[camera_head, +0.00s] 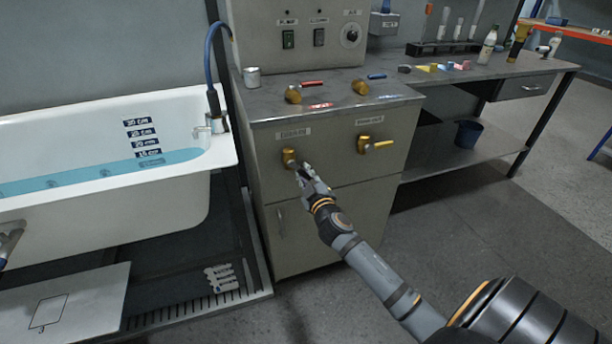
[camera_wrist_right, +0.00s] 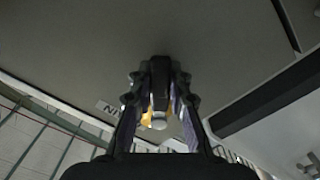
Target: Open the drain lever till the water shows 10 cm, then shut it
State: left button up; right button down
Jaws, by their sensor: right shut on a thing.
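The brass drain valve (camera_head: 289,157) is on the grey cabinet's front, under a small label that is hard to read. My right gripper (camera_head: 303,170) is shut on its lever, and the fingers hide most of the lever. In the right wrist view, the gripper (camera_wrist_right: 158,115) has a pale, brass-coloured lever end (camera_wrist_right: 156,120) between its fingers. The white bathtub (camera_head: 120,200) holds blue water (camera_head: 100,170). The water surface is at about the 15 cm mark on the depth scale (camera_head: 142,138), with a lower mark under water. My left gripper is not in view.
A second brass valve with a yellow lever (camera_head: 375,145) is to the right on the same cabinet (camera_head: 340,185). The floor (camera_head: 440,220) right of the cabinet is clear.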

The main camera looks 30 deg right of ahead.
jog(key=shift+f, duration=0.1)
jog(key=c, duration=1.2)
grip_release()
jog(key=v, duration=1.2)
